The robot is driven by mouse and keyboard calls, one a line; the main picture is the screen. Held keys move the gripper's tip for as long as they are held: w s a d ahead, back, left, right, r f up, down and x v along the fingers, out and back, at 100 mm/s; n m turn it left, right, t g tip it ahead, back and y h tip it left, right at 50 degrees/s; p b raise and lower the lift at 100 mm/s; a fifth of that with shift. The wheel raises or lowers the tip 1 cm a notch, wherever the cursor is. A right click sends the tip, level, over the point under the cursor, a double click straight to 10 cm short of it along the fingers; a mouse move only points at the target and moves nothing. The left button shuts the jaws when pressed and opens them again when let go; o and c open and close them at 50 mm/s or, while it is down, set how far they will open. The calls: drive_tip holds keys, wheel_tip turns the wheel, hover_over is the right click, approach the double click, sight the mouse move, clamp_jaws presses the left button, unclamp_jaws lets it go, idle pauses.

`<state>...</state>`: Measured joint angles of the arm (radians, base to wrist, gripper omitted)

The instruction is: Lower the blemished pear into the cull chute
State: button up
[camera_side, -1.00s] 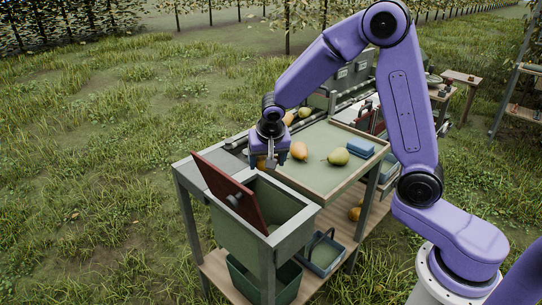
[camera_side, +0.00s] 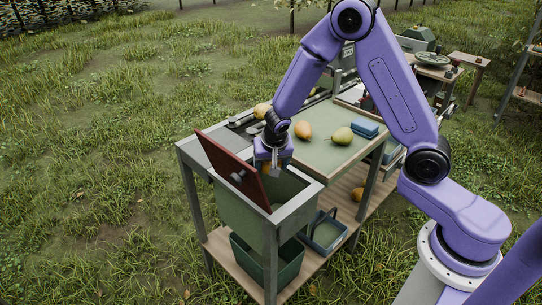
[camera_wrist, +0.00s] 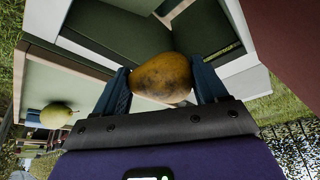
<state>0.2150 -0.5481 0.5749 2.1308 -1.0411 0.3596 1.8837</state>
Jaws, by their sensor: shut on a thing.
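The blemished pear (camera_wrist: 162,78), yellow-brown with dark patches, sits between the two fingers of my gripper (camera_wrist: 163,84) in the wrist view. In the side view my gripper (camera_side: 272,168) points down at the far edge of the chute mouth, and the fingers mostly hide the pear. The cull chute (camera_side: 240,206) is a green box with a grey rim. Its red lid (camera_side: 229,160) stands tilted open on the left, beside my gripper. The wrist view shows the chute's dark green inside (camera_wrist: 207,28) beyond the pear.
A sorting tray (camera_side: 322,158) behind the chute holds an orange pear (camera_side: 303,130), a greenish pear (camera_side: 341,136) and a blue block (camera_side: 365,128). A green bin (camera_side: 283,268) and a blue-grey basket (camera_side: 327,232) stand on the lower shelf.

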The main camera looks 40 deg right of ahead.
drive_tip(key=shift+f, duration=2.85)
drive_tip(key=o, duration=1.1)
drive_tip(key=v, duration=1.7)
drive_tip(key=shift+d+r, duration=0.1)
drive_tip(key=shift+r, duration=0.15)
drive_tip(key=s+r+n+g+y, duration=0.1)
drive_tip(key=s+n, duration=0.5)
drive_tip(key=s, duration=0.3)
drive_tip(key=s+d+r+n+g+y, duration=0.1)
drive_tip(key=s+n, duration=0.5)
drive_tip(key=s, duration=0.3)
drive_tip(key=s+r+n+g+y, duration=0.1)
drive_tip(key=s+n, duration=0.6)
drive_tip(key=s, duration=0.2)
drive_tip(key=shift+s+d+r+g, duration=0.15)
drive_tip(key=shift+s+d+g, duration=0.15)
drive_tip(key=shift+s+d, duration=0.05)
